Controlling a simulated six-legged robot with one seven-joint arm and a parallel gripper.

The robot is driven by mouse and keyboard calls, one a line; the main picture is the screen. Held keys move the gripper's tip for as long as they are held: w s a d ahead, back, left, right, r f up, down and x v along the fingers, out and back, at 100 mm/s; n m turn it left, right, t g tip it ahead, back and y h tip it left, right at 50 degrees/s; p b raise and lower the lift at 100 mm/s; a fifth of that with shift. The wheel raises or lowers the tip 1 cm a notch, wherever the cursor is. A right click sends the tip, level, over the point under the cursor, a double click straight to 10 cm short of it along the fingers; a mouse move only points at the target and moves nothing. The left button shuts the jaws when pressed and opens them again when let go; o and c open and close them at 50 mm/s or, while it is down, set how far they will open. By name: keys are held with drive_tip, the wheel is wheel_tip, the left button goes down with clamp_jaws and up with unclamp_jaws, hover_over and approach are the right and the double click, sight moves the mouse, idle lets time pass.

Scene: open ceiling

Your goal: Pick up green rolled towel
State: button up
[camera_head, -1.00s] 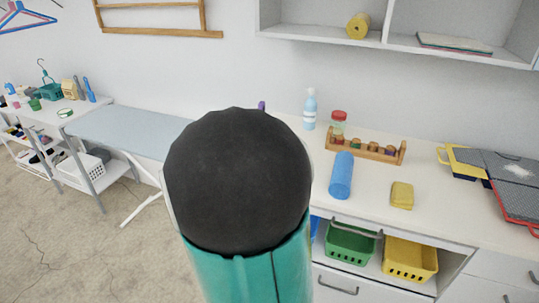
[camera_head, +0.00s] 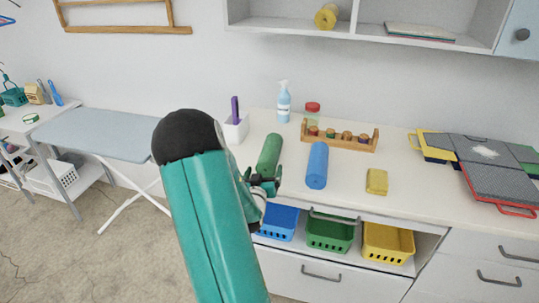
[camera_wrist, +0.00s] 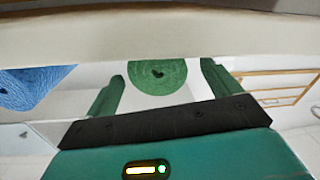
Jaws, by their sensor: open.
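The green rolled towel (camera_head: 270,153) lies on the white counter, left of a blue rolled towel (camera_head: 317,165). My gripper (camera_head: 264,182) is at the near end of the green towel, by the counter's front edge. In the wrist view the green towel's round spiral end (camera_wrist: 157,76) shows between my two spread fingers, with gaps on both sides. My gripper is open and empty. The blue towel (camera_wrist: 30,86) is at the left of the wrist view. My arm hides part of the counter front in the head view.
A white holder with a purple item (camera_head: 236,127), a spray bottle (camera_head: 284,103) and a wooden rack of jars (camera_head: 340,136) stand behind the towels. A yellow folded cloth (camera_head: 377,181) lies to the right. Coloured baskets (camera_head: 329,231) sit below the counter.

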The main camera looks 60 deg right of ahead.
sight(270, 154)
drive_tip(key=x, duration=0.6)
drive_tip(key=shift+w+d+r, duration=0.1)
drive_tip(key=shift+w+d, duration=0.05)
drive_tip(key=shift+d, duration=0.1)
drive_tip(key=c, duration=1.2)
